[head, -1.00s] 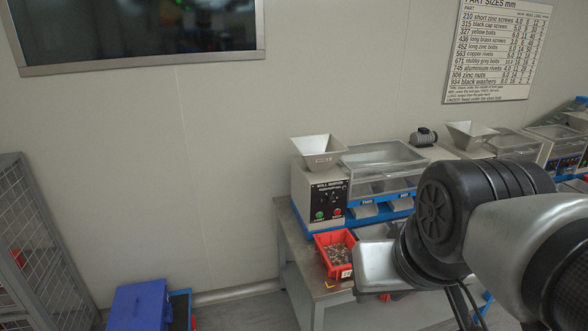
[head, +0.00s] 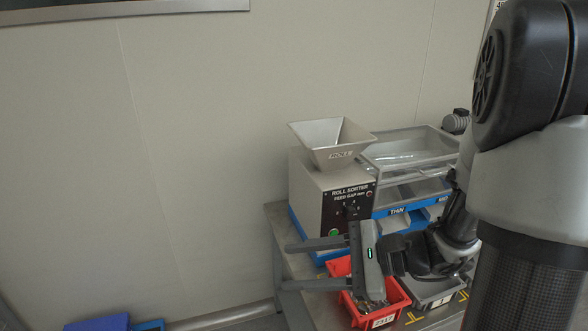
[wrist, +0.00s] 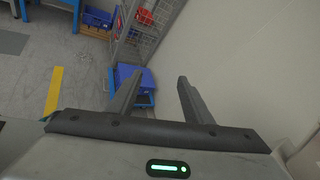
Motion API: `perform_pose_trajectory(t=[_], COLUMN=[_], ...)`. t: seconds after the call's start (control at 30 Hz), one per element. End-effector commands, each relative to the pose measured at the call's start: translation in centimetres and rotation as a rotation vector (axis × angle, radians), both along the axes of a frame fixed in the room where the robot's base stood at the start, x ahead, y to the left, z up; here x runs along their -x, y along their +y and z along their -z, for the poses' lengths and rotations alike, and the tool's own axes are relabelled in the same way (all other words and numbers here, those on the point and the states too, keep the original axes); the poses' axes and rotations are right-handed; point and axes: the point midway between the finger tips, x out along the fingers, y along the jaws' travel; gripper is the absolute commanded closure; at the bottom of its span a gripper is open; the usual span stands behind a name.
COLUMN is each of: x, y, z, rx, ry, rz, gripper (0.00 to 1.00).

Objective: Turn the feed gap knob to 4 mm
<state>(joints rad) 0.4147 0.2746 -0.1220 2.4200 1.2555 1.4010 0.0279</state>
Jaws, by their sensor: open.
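The roll sorter (head: 308,190) stands on the table with a hopper on top. Its black front panel reads "ROLL SORTER" and "FEED GAP mm". The feed gap knob (head: 351,209) is a small dark dial on that panel; its pointer and numbers are too small to read. A green button (head: 334,233) is below it to the left. My gripper (head: 284,266) is open and empty, just in front of the panel's lower part, with its fingers pointing left, not at the knob. In the wrist view my gripper (wrist: 158,75) shows two spread fingers and no knob.
A red bin (head: 340,268) of parts and a grey bin (head: 432,292) sit on the table below my gripper. Clear-covered trays (head: 408,145) adjoin the sorter on the right. The wall side at left is clear.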

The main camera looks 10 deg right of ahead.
Motion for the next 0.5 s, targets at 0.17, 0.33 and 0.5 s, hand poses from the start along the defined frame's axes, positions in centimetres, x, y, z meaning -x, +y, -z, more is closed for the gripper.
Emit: perform_pose_trajectory(t=[0.17,0.33,0.5], x=[-6.4,-7.6,-7.1], y=[-9.6,-18.7,-23.0], z=[3.7,8.2,10.6], rx=[-0.401,-0.608,-0.68], ry=[0.163,0.195,0.19], rz=[0.517,0.883,1.052], gripper=[0.54,0.54,0.54])
